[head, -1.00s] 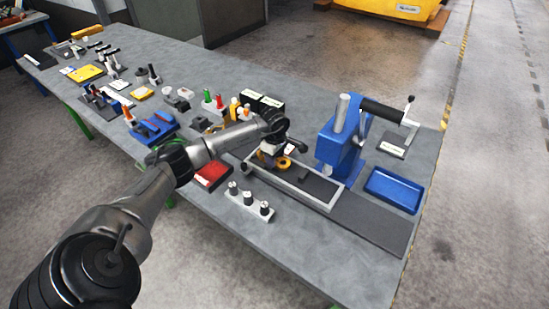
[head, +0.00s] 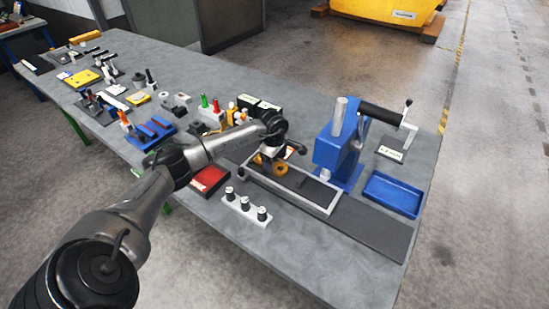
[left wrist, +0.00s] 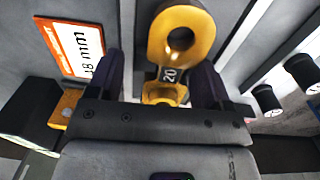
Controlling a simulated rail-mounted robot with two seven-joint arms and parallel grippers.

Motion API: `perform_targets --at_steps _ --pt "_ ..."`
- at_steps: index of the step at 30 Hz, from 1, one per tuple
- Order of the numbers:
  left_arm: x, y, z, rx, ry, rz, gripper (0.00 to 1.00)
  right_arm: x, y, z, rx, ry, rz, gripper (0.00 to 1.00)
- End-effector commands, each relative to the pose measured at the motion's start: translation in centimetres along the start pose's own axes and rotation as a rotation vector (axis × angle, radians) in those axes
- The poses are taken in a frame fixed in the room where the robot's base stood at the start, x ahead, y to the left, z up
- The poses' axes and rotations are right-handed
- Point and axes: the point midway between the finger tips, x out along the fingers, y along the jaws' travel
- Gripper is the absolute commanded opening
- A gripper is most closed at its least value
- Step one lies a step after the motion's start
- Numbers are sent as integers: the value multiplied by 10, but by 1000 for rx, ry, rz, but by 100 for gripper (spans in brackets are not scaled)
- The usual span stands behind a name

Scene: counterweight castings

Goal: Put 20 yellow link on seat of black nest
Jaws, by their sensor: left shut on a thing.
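My left gripper (head: 270,153) is shut on a yellow link (head: 281,168) and holds it over the left end of a long grey-framed fixture in the head view. The left wrist view shows the yellow link (left wrist: 190,17) between the dark fingers of the left gripper (left wrist: 162,82). One round eye points away from the hand, and a black tag on its middle reads 20. I cannot tell for sure which dark part is the black nest. My right gripper is not in view.
The grey-framed fixture (head: 322,209) lies in front of a blue press (head: 329,150). A blue tray (head: 394,193) stands right. A white holder with black-topped pegs (head: 246,208) stands in front. An orange 18 mm card (left wrist: 75,47) shows beside the hand.

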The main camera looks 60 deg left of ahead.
Motion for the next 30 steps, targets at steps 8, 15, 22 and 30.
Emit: perform_targets --at_steps 8,15,22,30 --pt "17 -9 -1 2 16 -31 68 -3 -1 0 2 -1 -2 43" --pt "-23 -7 -1 2 16 -28 68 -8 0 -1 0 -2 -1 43" --pt "-72 -5 -1 0 14 -25 68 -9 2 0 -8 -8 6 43" --pt "-108 -4 0 0 12 -25 68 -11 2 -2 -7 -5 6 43"
